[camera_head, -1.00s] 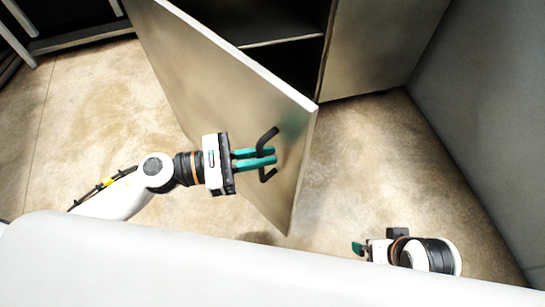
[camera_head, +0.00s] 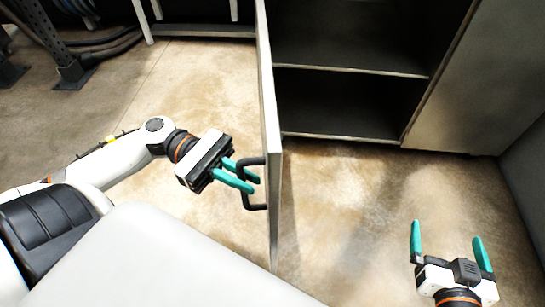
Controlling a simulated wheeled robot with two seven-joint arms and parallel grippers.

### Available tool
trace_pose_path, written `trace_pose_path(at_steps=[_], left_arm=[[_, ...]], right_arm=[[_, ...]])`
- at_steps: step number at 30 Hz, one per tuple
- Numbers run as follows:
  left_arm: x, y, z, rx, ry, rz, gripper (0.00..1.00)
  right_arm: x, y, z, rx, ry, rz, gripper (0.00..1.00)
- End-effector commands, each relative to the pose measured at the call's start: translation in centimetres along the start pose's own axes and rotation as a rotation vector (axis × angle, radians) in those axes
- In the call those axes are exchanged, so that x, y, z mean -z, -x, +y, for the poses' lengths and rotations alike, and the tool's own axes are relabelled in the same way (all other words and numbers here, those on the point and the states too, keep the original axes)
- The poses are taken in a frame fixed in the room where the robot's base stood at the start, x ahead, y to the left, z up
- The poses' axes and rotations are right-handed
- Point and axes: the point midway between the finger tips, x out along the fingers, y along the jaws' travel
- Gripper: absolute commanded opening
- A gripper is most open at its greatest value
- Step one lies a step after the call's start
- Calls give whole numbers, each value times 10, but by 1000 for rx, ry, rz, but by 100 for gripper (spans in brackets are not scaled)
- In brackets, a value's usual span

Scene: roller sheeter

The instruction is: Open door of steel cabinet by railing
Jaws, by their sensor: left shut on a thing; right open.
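The steel cabinet (camera_head: 470,95) stands at the top right, with its dark inside and two shelf edges showing. Its door (camera_head: 270,120) stands swung out toward me, seen nearly edge-on. A black bar handle (camera_head: 246,198) is on the door's left-facing side. My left gripper (camera_head: 250,183) comes in from the left with its teal fingers shut on the handle. My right gripper (camera_head: 447,243) is at the bottom right, open and empty, its fingers pointing up the picture, apart from the door and cabinet.
A metal rack or railing (camera_head: 195,32) stands behind at the top left, beside a dark post (camera_head: 65,50) with hoses. A grey wall (camera_head: 525,180) is at the far right. The concrete floor (camera_head: 340,220) right of the door is clear.

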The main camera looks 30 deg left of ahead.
Motion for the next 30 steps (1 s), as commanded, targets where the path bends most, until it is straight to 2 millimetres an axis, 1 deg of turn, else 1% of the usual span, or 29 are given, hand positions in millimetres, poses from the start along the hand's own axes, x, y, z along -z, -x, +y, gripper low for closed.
trace_pose_path(at_steps=[1,6,12,15,21,30], left_arm=[[-2,10,4,-14,3,-2,0],[-1,42,18,-66,4,-1,0],[-1,76,33,-63,3,0,0],[-1,90,38,-64,3,-1,0],[-1,106,44,-64,2,-2,0],[-1,111,46,-66,2,-2,0]], right_arm=[[-3,-1,1,-2,0,-24,100],[-9,-1,2,-3,-1,-59,100],[-5,-1,1,-2,0,-28,100],[-1,0,0,0,0,-4,100],[4,1,-1,2,0,31,100],[6,1,-1,2,0,40,100]])
